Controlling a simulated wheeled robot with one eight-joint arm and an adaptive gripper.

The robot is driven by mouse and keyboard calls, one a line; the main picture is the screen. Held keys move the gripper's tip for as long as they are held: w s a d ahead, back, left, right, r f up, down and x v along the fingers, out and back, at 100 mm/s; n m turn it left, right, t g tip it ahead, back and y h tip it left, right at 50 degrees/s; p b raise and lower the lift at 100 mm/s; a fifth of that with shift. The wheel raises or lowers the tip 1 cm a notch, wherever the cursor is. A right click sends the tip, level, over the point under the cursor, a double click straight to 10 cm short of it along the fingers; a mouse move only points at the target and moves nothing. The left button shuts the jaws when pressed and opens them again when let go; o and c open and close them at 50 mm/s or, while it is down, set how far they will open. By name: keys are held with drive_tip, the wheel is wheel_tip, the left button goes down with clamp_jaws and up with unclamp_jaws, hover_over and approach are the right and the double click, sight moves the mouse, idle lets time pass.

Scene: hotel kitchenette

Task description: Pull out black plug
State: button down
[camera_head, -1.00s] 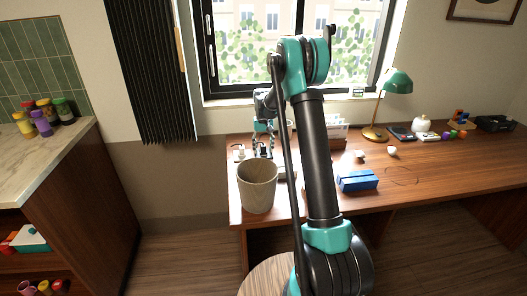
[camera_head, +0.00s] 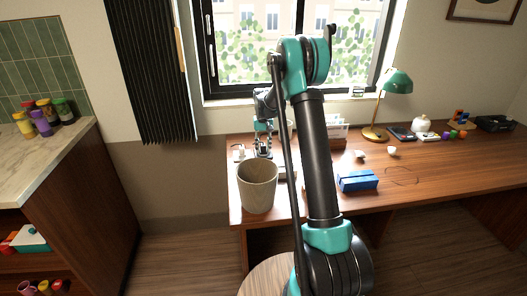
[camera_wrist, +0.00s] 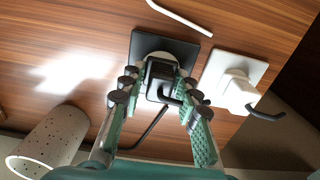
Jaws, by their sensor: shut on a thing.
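The black plug (camera_wrist: 158,72) sits at a black square socket plate (camera_wrist: 190,52) on the wooden desk. My gripper (camera_wrist: 160,88) is shut on the black plug, one finger on each side of it in the wrist view. The plug's lower side is hidden, so I cannot tell how deep it sits. A dark bent cord shows by the plug. In the head view my gripper (camera_head: 264,153) is low over the desk's left end, behind the bin, and the black plug cannot be made out.
A white plug (camera_wrist: 236,90) in a white socket plate (camera_wrist: 218,64) is close on the right in the wrist view. A speckled bin (camera_head: 257,187) stands in front of my gripper. A blue box (camera_head: 357,181) and a green lamp (camera_head: 397,82) are farther right on the desk (camera_head: 440,164).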

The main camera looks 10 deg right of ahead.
sight(263, 145)
drive_tip(key=shift+r, duration=2.85)
drive_tip(key=shift+r, duration=0.1)
